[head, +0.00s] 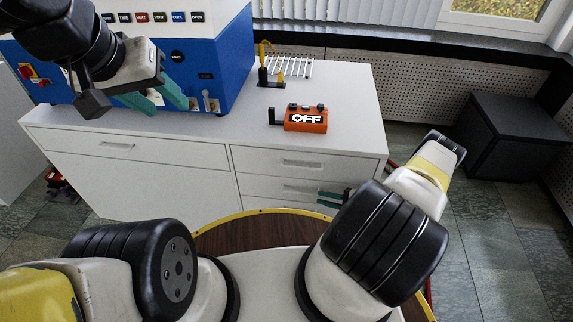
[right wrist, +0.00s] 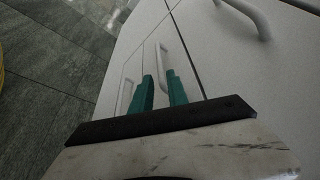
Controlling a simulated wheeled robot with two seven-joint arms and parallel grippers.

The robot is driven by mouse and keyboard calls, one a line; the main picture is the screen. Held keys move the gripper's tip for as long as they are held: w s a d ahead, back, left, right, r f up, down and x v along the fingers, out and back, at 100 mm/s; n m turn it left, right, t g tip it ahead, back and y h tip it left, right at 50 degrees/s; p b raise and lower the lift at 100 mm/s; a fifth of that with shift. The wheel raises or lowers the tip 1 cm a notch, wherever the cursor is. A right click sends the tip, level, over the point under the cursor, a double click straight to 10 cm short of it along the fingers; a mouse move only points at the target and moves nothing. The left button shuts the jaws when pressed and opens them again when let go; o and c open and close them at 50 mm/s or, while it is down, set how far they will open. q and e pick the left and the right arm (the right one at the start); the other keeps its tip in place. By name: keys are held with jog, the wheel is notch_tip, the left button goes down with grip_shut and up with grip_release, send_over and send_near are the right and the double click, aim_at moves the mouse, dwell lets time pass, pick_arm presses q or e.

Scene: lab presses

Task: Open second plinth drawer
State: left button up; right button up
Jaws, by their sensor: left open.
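The white plinth has a column of drawers on its right side. The second drawer (head: 268,187) is closed, and its bar handle (head: 299,188) sits below the top drawer's handle (head: 303,162). My right gripper (head: 319,198) is in front of the drawer column, just below and right of that handle. In the right wrist view its teal fingers (right wrist: 161,82) are apart, with the second handle (right wrist: 164,62) just ahead, near the right-hand finger. I cannot tell whether they touch. My left gripper (head: 158,97) is open and empty above the plinth top, before the blue machine.
The blue-and-white press (head: 222,90) stands on the plinth top (head: 350,90) beside an orange OFF box (head: 305,118). A lower drawer handle (right wrist: 127,96) shows in the wrist view. A dark box (head: 510,135) stands at the right, with open floor before it.

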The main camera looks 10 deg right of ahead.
aim_at(304, 194)
jog(key=x, duration=0.8)
jog(key=shift+w+a, duration=0.25)
jog(key=shift+a, duration=0.05)
grip_shut()
dwell(1.2)
